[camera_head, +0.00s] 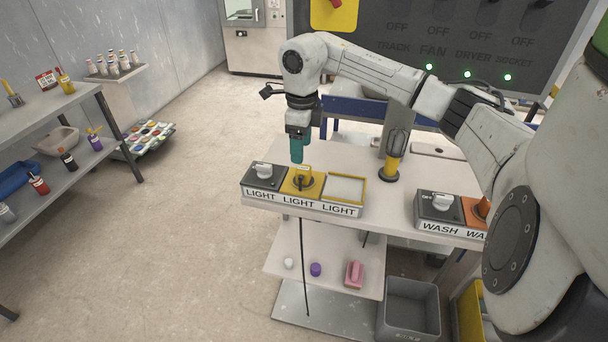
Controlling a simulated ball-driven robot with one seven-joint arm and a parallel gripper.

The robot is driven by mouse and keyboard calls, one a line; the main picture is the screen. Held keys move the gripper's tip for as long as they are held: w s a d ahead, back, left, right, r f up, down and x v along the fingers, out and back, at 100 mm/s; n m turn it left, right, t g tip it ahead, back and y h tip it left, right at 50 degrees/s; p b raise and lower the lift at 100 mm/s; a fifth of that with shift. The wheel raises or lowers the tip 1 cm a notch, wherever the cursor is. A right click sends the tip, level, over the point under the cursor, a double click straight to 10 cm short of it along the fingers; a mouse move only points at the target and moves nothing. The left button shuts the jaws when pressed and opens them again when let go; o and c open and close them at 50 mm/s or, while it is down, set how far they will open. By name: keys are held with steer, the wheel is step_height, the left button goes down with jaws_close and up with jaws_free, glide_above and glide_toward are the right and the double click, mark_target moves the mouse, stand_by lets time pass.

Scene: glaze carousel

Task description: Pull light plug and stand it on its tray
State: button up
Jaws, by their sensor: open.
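The yellow light plug (304,172) sits in the yellow socket block (290,187), the middle one of three blocks labelled LIGHT at the table's front left. The light tray (345,189), pale with a yellow rim, is directly right of it and looks empty. My gripper (297,160) has teal fingers and points down just above and slightly behind the plug. It is open with nothing visible in it. The gap between the fingers is hard to see from here, and I cannot tell whether they touch the plug.
The grey LIGHT switch box (264,176) is left of the socket. A black and yellow post (391,168) stands right of the tray. The WASH switch box (439,208) is farther right. A dark cable (304,265) hangs below the table's front edge.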

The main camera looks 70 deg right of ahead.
mark_target(303, 168)
steer(key=shift+s+d, duration=0.2)
steer(key=shift+s, duration=0.1)
steer(key=shift+f, duration=0.1)
steer(key=shift+f+b, duration=2.85)
steer(key=shift+f, duration=1.6)
jaws_close()
steer(key=shift+w+r, duration=0.1)
steer(key=shift+r, duration=0.15)
